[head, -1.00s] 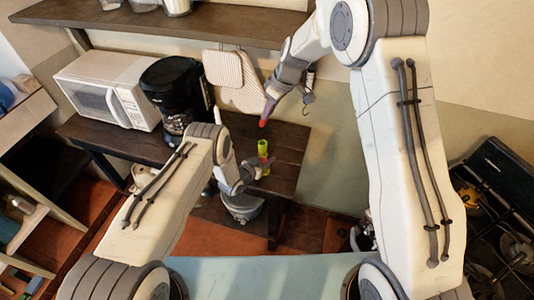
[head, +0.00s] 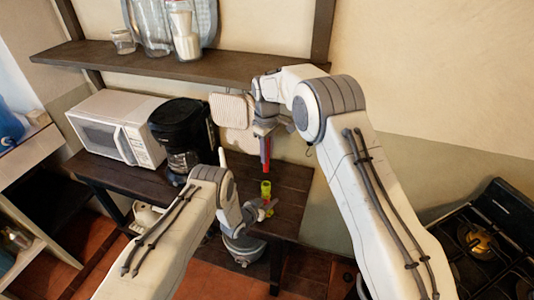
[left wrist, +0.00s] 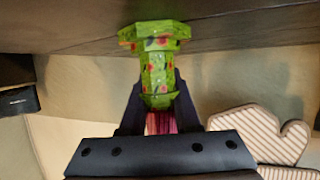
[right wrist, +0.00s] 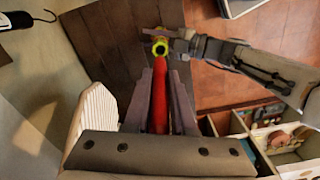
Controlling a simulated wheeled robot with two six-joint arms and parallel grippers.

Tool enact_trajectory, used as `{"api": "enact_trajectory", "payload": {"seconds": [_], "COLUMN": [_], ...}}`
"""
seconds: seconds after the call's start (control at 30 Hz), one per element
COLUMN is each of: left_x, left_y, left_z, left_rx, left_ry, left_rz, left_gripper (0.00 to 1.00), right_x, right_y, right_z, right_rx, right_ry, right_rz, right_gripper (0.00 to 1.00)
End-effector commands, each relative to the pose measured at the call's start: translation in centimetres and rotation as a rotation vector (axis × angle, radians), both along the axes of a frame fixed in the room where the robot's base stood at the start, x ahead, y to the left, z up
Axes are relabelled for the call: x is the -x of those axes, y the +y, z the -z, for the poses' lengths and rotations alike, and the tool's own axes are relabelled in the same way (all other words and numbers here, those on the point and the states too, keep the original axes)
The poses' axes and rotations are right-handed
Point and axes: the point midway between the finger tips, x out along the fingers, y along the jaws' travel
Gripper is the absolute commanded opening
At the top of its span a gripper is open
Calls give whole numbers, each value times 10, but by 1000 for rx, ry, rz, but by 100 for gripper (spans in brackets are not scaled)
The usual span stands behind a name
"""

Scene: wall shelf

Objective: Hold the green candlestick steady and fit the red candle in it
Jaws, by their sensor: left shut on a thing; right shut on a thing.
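In the head view a small gap shows between the candle's lower end and the candlestick's top. In the right wrist view the candle (right wrist: 160,95) points at the yellow-green socket rim (right wrist: 160,48).
A black coffee maker (head: 182,135) and a white microwave (head: 117,130) stand on the table (head: 292,185) to the left. A wall shelf (head: 160,67) with jars hangs above. A pale quilted mitt (head: 232,110) hangs behind my right gripper. A stove (head: 485,245) is at the right.

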Motion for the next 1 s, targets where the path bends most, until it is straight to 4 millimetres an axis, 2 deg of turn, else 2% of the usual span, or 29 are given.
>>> {"api": "enact_trajectory", "payload": {"seconds": [0.17, 0.6, 1.0], "left_x": [0, 0, 0], "left_y": [0, 0, 0], "left_z": [-1, -1, -1], "left_rx": [1, 1, 1], "left_ry": [-1, -2, -2], "left_rz": [0, 0, 0], "left_gripper": [0, 0, 0], "right_x": [0, 0, 0], "right_y": [0, 0, 0], "right_z": [9, 48, 58], "right_rx": [0, 0, -1], "right_ry": [3, 2, 1], "right_rz": [0, 0, 0], "right_gripper": [0, 0, 0]}}
